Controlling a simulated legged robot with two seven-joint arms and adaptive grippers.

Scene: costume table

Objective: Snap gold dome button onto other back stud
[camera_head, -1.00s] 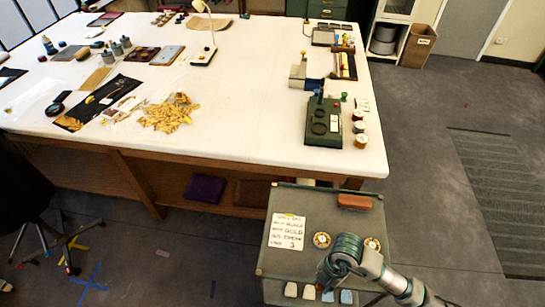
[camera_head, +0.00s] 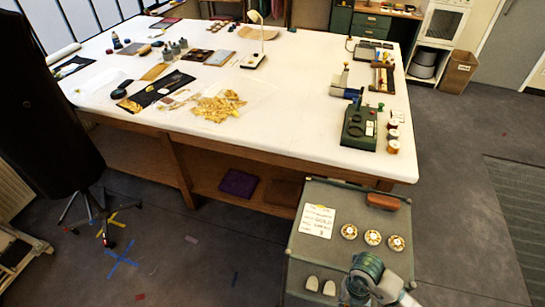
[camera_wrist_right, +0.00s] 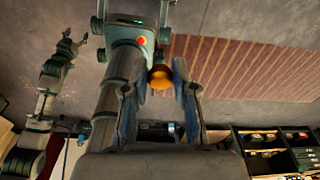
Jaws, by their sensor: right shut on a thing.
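A gold dome button (camera_wrist_right: 160,78) sits between the fingertips of my right gripper (camera_wrist_right: 160,88) in the right wrist view. The fingers are shut on it, clear of any surface. In the head view my right arm (camera_head: 370,280) is at the bottom right; its fingertips are out of frame. A dark coat (camera_head: 40,120) hangs on a wheeled stand at the left; a tiny pale spot shows on it, but its studs cannot be made out. My left gripper (camera_wrist_right: 74,40) shows small in the wrist view, with its fingers apart and nothing seen between them.
A grey cart (camera_head: 300,262) carries a note card (camera_head: 318,220), three round gold-and-white pieces (camera_head: 373,238), pale tabs (camera_head: 312,283) and a brown block (camera_head: 382,202). The big white-topped table (camera_head: 300,120) stands behind. Floor is open between cart and coat.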

